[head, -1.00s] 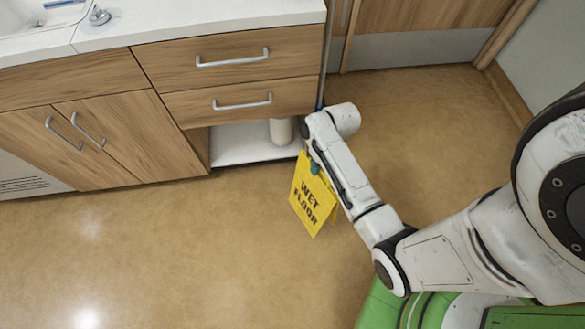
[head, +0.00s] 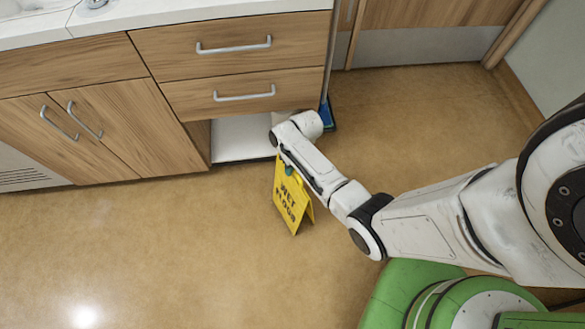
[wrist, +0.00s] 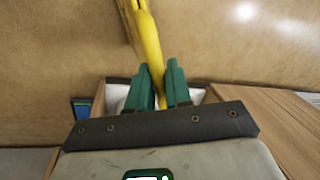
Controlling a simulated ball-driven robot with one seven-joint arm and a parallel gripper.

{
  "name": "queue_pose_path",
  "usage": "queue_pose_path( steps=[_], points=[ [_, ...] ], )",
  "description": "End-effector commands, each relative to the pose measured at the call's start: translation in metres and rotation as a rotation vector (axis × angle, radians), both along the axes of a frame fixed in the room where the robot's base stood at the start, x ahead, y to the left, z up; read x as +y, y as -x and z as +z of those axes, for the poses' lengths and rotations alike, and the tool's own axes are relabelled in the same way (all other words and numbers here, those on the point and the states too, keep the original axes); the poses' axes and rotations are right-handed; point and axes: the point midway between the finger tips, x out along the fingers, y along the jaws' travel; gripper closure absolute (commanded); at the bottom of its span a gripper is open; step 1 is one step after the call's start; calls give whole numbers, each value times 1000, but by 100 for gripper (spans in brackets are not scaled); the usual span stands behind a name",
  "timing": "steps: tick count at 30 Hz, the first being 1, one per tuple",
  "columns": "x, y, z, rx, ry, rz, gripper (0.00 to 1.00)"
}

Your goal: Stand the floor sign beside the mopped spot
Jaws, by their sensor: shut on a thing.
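The yellow floor sign (head: 290,200) with "WET FLOOR" in dark letters hangs below the end of my arm in the head view, its two panels a little apart at the bottom. My gripper (wrist: 160,84) shows in the wrist view with its green fingers shut on the sign's top edge. The sign's yellow edge (wrist: 148,45) runs up from between the fingers there. In the head view my gripper (head: 288,170) is mostly hidden by the arm. I cannot tell whether the sign touches the floor. I cannot make out a mopped spot for certain; a bright patch (head: 85,316) shines on the floor at lower left.
A wooden cabinet (head: 110,110) with drawers and a white counter stands along the back left. A blue-headed mop or broom (head: 328,115) leans by its right end. A wooden door (head: 430,28) is at the back. The tan floor (head: 150,240) is clear at front left.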

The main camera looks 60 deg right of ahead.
Motion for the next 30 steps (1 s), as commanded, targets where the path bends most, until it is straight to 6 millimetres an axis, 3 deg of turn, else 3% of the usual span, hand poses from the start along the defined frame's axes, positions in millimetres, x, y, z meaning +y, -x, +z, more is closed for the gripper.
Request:
queue_pose_path(
  steps=[12,13,20,30],
  points=[
    [-1,-1,-5,-4,2,0,100],
    [0,-1,-5,-2,1,0,79],
    [0,-1,-5,-2,1,0,57],
    [-1,0,1,-3,1,-1,55]
  ],
)
